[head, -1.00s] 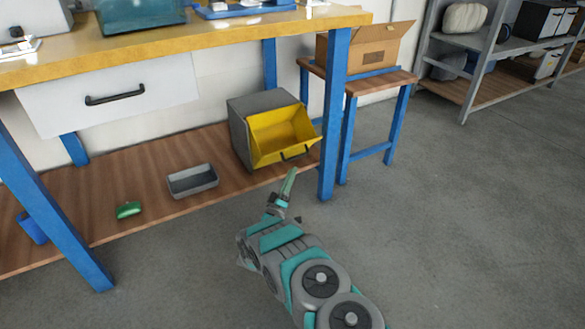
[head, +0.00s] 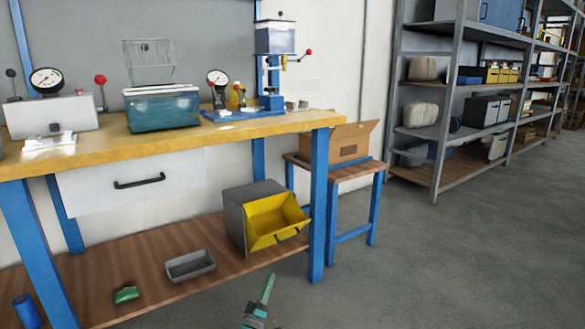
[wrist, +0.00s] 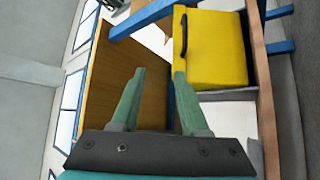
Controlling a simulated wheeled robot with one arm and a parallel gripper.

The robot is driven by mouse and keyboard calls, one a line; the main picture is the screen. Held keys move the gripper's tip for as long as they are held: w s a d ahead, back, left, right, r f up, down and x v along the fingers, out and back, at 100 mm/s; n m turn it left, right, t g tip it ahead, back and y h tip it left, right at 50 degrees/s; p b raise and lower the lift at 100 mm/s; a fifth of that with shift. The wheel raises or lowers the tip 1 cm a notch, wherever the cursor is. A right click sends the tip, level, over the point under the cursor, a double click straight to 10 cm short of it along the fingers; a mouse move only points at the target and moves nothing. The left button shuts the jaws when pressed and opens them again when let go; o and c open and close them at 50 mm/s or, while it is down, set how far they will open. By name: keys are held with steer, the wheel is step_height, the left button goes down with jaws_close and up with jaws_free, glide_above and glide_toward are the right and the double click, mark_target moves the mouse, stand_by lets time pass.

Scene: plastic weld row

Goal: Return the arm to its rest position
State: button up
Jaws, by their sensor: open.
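My gripper (head: 266,289) shows at the bottom of the head view, in front of the workbench's lower shelf. In the wrist view my gripper (wrist: 158,80) has its two green fingers apart, with nothing between them. The rest of my arm is mostly below the head view's bottom edge. The yellow bin front (head: 272,221) of a grey box stands tilted open on the lower shelf, beyond and above my fingertips in the head view. The yellow bin (wrist: 219,48) also shows in the wrist view.
The workbench (head: 188,142) has a blue leg (head: 318,215) right of my gripper. On its lower shelf (head: 225,264) are a grey tray (head: 190,266), a green item (head: 126,294) and a blue cylinder (head: 27,311). A side table (head: 345,173) bears a cardboard box (head: 345,143). Open floor (head: 440,260) lies to the right.

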steer(key=w+r+m+g+y+p, duration=0.15)
steer(key=w+r+g+y, duration=0.3)
steer(key=w+r, duration=0.5)
steer(key=s+d+r+g+y+p, duration=0.3)
steer(key=s+d+r+g+y, duration=0.15)
steer(key=s+r, duration=0.45)
steer(key=s+d+r+m+g+p, duration=0.1)
steer(key=s+d+g, duration=0.4)
steer(key=s, duration=1.5)
steer(key=s+d+r+m+g+h+p, duration=0.1)
steer(key=s+d+r+g, duration=0.4)
steer(key=s, duration=1.5)
steer(key=s+d+r+m+g+p, duration=0.2)
steer(key=s+d, duration=0.6)
steer(key=s, duration=1.2)
step_height(320, 180, up, 2)
steer(key=m+g, duration=0.2)
steer(key=g, duration=0.1)
steer(key=shift+d+h, duration=0.35)
steer(key=shift+h, duration=0.05)
steer(key=shift+a, duration=0.1)
